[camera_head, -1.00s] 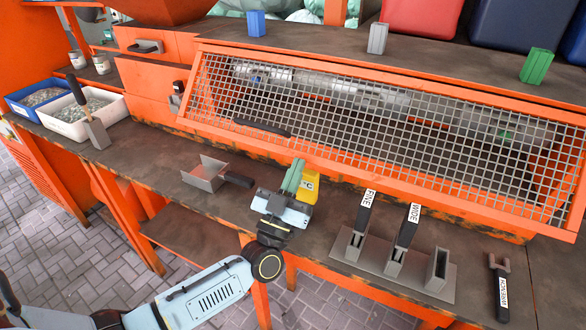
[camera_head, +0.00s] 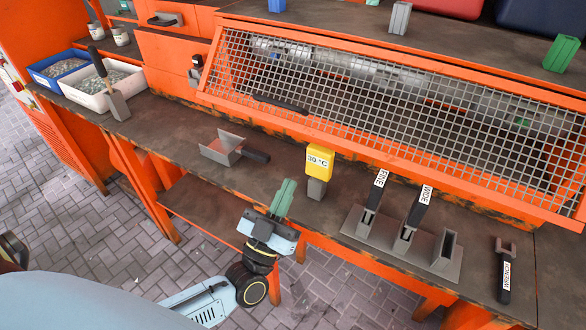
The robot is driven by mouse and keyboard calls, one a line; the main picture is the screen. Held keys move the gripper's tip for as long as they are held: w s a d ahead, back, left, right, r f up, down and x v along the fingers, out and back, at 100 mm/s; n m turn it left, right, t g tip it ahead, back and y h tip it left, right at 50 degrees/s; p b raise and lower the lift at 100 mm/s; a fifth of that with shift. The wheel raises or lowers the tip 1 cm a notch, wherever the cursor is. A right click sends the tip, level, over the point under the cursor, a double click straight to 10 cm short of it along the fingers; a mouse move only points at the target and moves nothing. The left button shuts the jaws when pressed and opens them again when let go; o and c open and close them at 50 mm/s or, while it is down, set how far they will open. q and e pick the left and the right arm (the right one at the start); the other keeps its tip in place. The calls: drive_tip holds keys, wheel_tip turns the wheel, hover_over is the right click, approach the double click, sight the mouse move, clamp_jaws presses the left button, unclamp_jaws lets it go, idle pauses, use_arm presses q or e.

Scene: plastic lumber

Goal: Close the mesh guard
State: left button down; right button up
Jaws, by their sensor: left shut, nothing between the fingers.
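The mesh guard (camera_head: 400,104) is a wide grey wire grid in an orange frame, sloping across the front of the machine at the back of the bench. A black bar handle (camera_head: 280,104) sits near its lower left. A metal roller (camera_head: 345,66) shows through the mesh. Whether the guard is fully seated cannot be told. My left gripper (camera_head: 283,197) is shut and empty, with green fingers, at the bench's front edge. It is apart from the guard, below and near the handle in the picture. My right gripper is not in view.
A yellow gauge block (camera_head: 319,161) stands between gripper and guard. A metal scoop (camera_head: 228,150) lies left of it. A holder with FINE and WIDE tools (camera_head: 400,240) and a dark wrench-like tool (camera_head: 505,275) are right. White (camera_head: 98,99) and blue (camera_head: 43,80) bins stand left.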

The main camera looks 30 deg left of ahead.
use_arm(q)
wheel_tip(320, 180, up, 5)
drive_tip(key=g+p, duration=0.3)
drive_tip(key=p, duration=0.2)
drive_tip(key=g+p, duration=0.3)
drive_tip(key=p, duration=0.2)
approach(303, 128)
wheel_tip(303, 128, up, 4)
drive_tip(key=w, duration=0.3)
drive_tip(key=w+f, duration=0.2)
drive_tip(key=shift+w+d+f+b, duration=0.1)
drive_tip(key=shift+d+f+b, duration=0.05)
drive_tip(key=shift+f+b, duration=0.2)
drive_tip(key=shift+w+f, duration=0.3)
drive_tip(key=shift+w, duration=0.05)
